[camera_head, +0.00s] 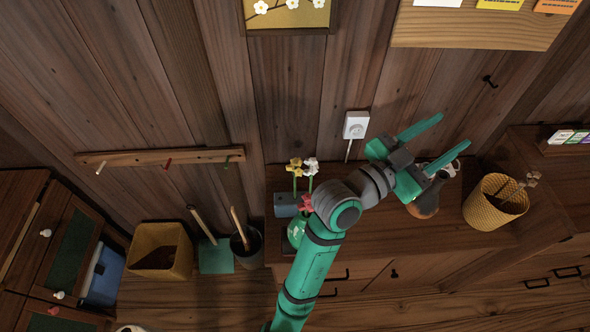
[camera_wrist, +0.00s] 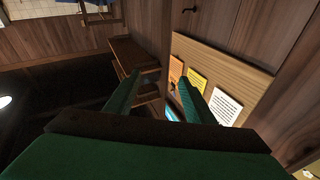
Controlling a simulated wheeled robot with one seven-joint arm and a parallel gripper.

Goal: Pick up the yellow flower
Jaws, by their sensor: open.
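The yellow flower (camera_head: 294,165) stands upright on a green stem on the wooden cabinet top, just left of a white flower (camera_head: 311,165). A red flower (camera_head: 305,203) shows lower down, partly behind my arm. My gripper (camera_head: 453,132) is open and empty, to the right of the flowers and raised above the cabinet, its green fingers pointing right. In the wrist view my fingers (camera_wrist: 158,95) spread apart toward the wall board with nothing between them. The yellow flower does not show in the wrist view.
A blue-grey box (camera_head: 285,205) and a green vase (camera_head: 297,232) stand by the flowers, partly behind my arm. A brown pot (camera_head: 425,206) sits under my gripper, and a wicker basket (camera_head: 495,202) stands to the right.

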